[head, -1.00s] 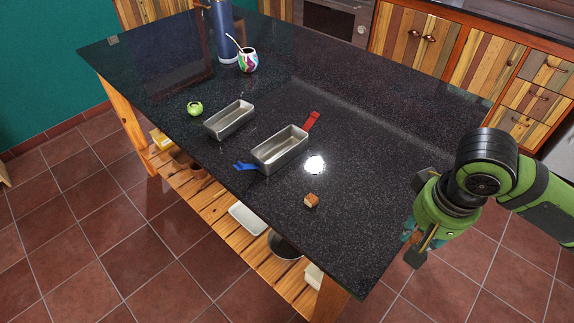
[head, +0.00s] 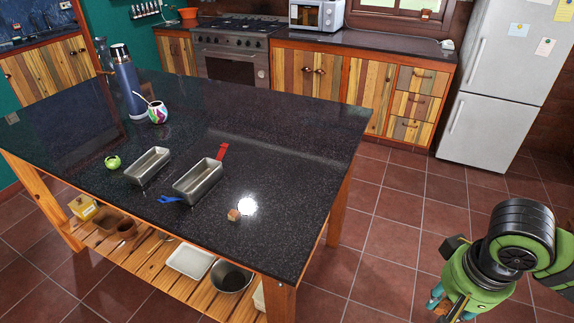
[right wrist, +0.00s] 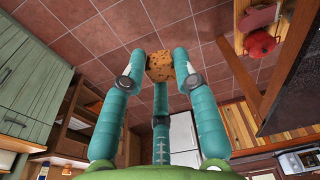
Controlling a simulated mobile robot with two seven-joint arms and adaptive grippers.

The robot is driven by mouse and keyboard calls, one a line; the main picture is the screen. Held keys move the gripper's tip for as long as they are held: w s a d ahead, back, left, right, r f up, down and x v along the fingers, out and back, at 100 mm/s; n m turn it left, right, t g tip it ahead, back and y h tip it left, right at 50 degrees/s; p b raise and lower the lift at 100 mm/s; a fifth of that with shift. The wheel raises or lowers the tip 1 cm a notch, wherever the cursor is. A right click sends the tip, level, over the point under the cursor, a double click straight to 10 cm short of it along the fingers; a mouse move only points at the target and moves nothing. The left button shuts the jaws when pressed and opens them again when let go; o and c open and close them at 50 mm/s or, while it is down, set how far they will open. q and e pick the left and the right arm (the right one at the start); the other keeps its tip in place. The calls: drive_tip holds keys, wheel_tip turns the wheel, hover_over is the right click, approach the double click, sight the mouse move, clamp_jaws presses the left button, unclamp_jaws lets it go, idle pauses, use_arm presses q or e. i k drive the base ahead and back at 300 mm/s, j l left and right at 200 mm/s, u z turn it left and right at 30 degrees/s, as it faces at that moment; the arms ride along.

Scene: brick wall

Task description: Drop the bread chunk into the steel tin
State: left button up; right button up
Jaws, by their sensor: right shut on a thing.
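My right gripper (head: 440,299) is low at the right, off the table and over the tiled floor. In the right wrist view its teal fingers (right wrist: 160,72) are closed around a brown, dark-specked chunk (right wrist: 160,63), held at the fingertips. Whether it is bread I cannot tell for sure. Another small brown bread-like chunk (head: 234,214) lies on the black tabletop. A plain steel tin (head: 148,166) stands further left. Both look empty.
The dark island table (head: 270,130) has a green apple (head: 113,162), a patterned cup (head: 158,113) and a blue flask (head: 129,88) at its left. Its lower wooden shelf holds several containers. Open floor lies between table and fridge (head: 500,85).

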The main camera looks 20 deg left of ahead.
sight(206, 185)
drive_tip(key=i+j+z, duration=0.2)
drive_tip(key=j, duration=0.55)
drive_tip(key=j+z, duration=0.15)
drive_tip(key=j, duration=0.55)
